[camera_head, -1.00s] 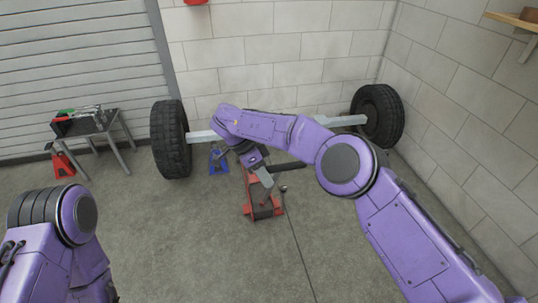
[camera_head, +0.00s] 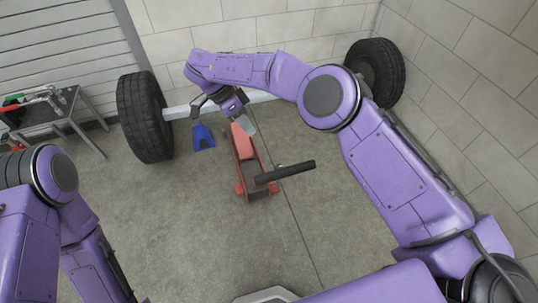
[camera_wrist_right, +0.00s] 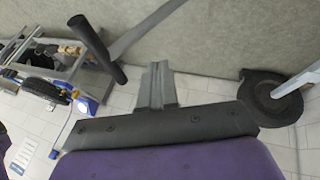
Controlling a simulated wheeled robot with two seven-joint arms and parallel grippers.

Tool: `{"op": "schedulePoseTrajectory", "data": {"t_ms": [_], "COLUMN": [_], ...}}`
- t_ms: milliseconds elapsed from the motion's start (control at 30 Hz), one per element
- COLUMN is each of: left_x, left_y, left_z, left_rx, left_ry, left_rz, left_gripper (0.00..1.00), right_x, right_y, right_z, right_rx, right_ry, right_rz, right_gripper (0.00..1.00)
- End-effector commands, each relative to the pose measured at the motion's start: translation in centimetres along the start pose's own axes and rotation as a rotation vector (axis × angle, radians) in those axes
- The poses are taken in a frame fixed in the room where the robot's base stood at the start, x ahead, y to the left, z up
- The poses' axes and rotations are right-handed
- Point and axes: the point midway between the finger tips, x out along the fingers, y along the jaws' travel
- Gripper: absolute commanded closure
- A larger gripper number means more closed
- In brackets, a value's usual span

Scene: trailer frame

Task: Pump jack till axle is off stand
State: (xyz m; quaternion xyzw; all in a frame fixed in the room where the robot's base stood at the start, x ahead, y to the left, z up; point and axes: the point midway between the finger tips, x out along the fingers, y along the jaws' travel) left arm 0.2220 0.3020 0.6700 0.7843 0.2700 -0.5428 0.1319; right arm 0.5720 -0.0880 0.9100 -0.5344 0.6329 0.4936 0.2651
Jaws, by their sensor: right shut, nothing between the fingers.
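The red floor jack (camera_head: 243,147) stands on the floor in the head view, near the middle of the axle. Its black handle (camera_head: 285,172) sticks out to the right, low over the jack's near end. The grey axle (camera_head: 262,97) runs between two black tyres (camera_head: 145,118) (camera_head: 376,72). A blue stand (camera_head: 203,138) is near its left end; whether they touch cannot be told. My right gripper (camera_head: 248,127) is shut and empty above the jack's far part, apart from the handle. Its fingers (camera_wrist_right: 158,85) show empty in the wrist view. My left gripper is out of the head view.
A metal table (camera_head: 50,118) with tools stands at the left by the shutter. A block wall (camera_head: 450,90) closes the right side and back. The floor (camera_head: 190,220) in front of the jack is clear.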

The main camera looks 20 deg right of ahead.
Motion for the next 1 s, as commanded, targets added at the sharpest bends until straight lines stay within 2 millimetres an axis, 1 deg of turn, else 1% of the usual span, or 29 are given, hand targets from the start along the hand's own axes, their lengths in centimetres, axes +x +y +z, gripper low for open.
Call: {"op": "schedulePoseTrajectory", "data": {"t_ms": [167, 267, 367, 667, 700, 800, 900, 1000], "left_x": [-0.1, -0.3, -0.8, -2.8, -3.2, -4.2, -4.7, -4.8], "left_y": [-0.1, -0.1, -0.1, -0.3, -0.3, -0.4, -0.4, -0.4], "left_z": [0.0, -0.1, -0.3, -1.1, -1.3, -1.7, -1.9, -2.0], "left_rx": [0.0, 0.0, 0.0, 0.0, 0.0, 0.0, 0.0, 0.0], "left_ry": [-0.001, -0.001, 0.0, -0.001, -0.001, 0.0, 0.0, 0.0], "left_rz": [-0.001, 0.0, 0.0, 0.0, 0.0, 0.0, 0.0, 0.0], "left_gripper": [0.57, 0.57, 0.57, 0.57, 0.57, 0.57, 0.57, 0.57], "right_x": [0.4, 1.5, 3.3, 9.8, 10.3, 11.4, 12.4, 13.0], "right_y": [-0.3, -0.3, -0.2, -0.1, 0.2, 1.4, 2.0, 2.3], "right_z": [0.0, -0.1, -0.1, -0.1, -0.1, 0.1, 0.3, 0.5], "right_rx": [-0.002, -0.004, -0.005, -0.004, -0.004, -0.004, -0.002, -0.001], "right_ry": [0.001, 0.001, 0.0, 0.0, 0.0, -0.001, 0.0, 0.0], "right_rz": [0.005, 0.009, 0.01, 0.009, 0.01, 0.008, 0.006, 0.005], "right_gripper": [1.0, 1.0, 1.0, 1.0, 1.0, 1.0, 1.0, 1.0]}}
